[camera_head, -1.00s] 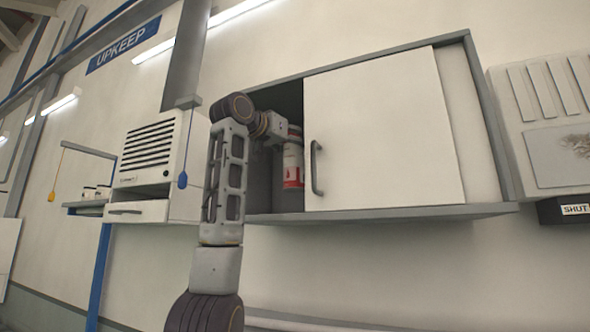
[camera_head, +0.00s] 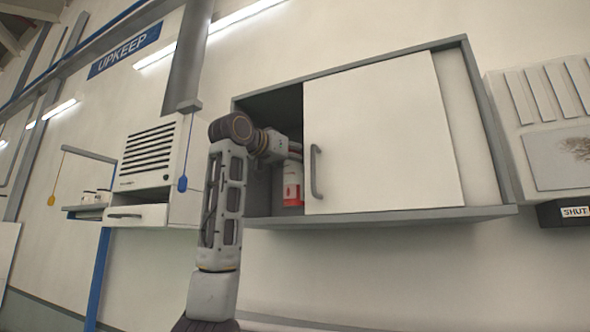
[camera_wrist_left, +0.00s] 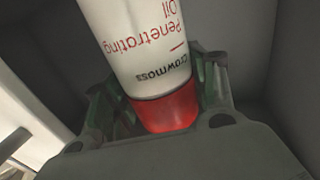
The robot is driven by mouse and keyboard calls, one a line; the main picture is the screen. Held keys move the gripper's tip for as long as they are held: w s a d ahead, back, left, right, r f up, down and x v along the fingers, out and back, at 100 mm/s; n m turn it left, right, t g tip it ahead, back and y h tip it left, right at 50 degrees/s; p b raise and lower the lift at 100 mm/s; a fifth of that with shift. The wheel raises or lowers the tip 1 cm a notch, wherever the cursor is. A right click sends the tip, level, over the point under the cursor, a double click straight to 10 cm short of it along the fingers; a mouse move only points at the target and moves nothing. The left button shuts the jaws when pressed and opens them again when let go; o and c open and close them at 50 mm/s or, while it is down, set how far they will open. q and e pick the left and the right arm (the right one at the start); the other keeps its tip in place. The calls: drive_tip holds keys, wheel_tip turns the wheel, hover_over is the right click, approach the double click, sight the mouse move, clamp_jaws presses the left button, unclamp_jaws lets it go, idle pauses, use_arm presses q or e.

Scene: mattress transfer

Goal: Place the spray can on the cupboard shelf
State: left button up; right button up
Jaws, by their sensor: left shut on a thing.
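The spray can (camera_head: 291,186) is white with a red part and stands roughly upright inside the open left part of the cupboard (camera_head: 370,216). It is close to the sliding door's left edge. My left gripper (camera_head: 291,152) is shut on the can. In the left wrist view the can (camera_wrist_left: 135,40), lettered "Penetrating Oil", sits between the fingers of the gripper (camera_wrist_left: 158,95). The can's base looks close to the cupboard floor; I cannot tell whether it touches. My right gripper is not in view.
The open bay is on the left, partly blocked by my arm. A vented white unit (camera_head: 150,165) hangs to the left.

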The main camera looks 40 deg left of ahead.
use_arm(q)
wheel_tip(320, 180, down, 2)
drive_tip(key=shift+f, duration=0.25)
drive_tip(key=shift+f, duration=0.15)
idle(0.3)
drive_tip(key=o, duration=1.2)
drive_tip(key=shift+r, duration=0.2)
